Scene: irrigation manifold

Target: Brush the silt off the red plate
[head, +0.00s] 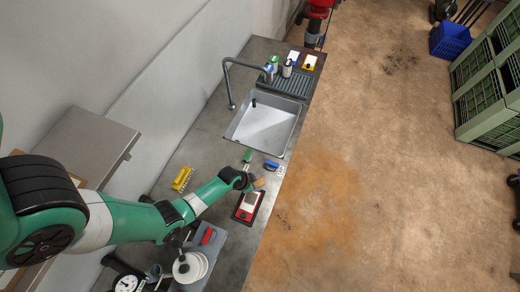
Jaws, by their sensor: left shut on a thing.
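The red plate (243,214) lies on the grey counter in a dark surround, near the counter's right edge. A greyish patch, which looks like the silt (250,199), covers part of it. My left gripper (251,182) is just above the plate's far end, shut on what looks like a brush (259,183) with a tan block. The wrist hides part of the held thing, and I cannot tell whether it touches the plate. My right gripper is out of view.
A sink (263,126) with a tap (228,82) lies beyond the plate. A green-handled tool (247,155) and a blue item (271,164) lie between them. A yellow item (182,178) is to the left. A grey tray (213,252) and white reel (190,267) are nearer.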

